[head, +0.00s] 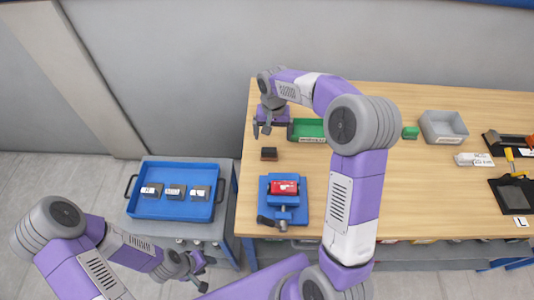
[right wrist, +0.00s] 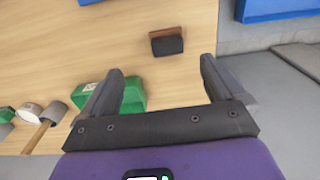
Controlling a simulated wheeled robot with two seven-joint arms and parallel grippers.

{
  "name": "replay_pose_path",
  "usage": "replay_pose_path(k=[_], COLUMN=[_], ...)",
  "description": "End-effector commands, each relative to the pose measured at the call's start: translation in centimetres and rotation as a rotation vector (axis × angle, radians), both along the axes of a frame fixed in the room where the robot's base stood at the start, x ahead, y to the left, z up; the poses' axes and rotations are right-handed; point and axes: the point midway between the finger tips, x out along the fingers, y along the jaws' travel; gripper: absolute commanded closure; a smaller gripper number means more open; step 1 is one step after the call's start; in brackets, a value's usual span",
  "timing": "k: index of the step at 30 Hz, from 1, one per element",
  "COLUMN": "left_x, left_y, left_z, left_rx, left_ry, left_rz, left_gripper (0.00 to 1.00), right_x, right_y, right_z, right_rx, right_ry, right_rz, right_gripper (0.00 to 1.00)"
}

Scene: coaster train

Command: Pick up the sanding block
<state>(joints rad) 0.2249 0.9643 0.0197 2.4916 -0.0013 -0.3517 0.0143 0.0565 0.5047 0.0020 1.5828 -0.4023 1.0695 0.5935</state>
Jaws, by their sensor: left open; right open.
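The sanding block appears to be the small dark block with a brown side (head: 269,154), lying on the wooden table near its left edge. It also shows in the right wrist view (right wrist: 167,42), just beyond the fingertips and roughly centred between them. My right gripper (head: 262,130) is open and empty, above the table on the far side of the block and apart from it. Its fingers also show in the right wrist view (right wrist: 161,68). My left gripper (head: 197,270) is open and empty, low beside the cart.
A green box (head: 306,129) lies close to the right gripper. A blue vise (head: 284,211) holding a red piece (head: 284,187) stands in front of the block. A blue tray (head: 150,205) with three labelled blocks sits on the cart at left. A grey bin (head: 443,127) stands at right.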

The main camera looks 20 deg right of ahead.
Motion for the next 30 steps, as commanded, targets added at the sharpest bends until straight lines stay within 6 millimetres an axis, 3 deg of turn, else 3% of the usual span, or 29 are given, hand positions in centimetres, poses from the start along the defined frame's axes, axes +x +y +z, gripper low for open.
replay_pose_path(k=[1,9,23,30], left_x=[0.0,0.0,0.1,0.1], left_y=[0.0,0.0,0.0,0.0], left_z=[-1.2,-4.1,-5.0,-5.8], left_rx=[0.000,0.000,0.000,0.000], left_ry=[0.000,-0.001,-0.001,-0.001], left_rz=[0.000,0.000,0.000,0.000], left_gripper=[0.57,0.57,0.57,0.57], right_x=[0.0,0.0,0.2,0.5], right_y=[0.0,0.0,0.3,0.7], right_z=[-1.2,-4.1,-7.7,-11.3], right_rx=[0.000,0.000,0.001,0.001], right_ry=[0.001,0.000,0.002,0.005], right_rz=[0.000,0.000,0.001,0.000], right_gripper=[0.04,0.04,0.04,0.04])
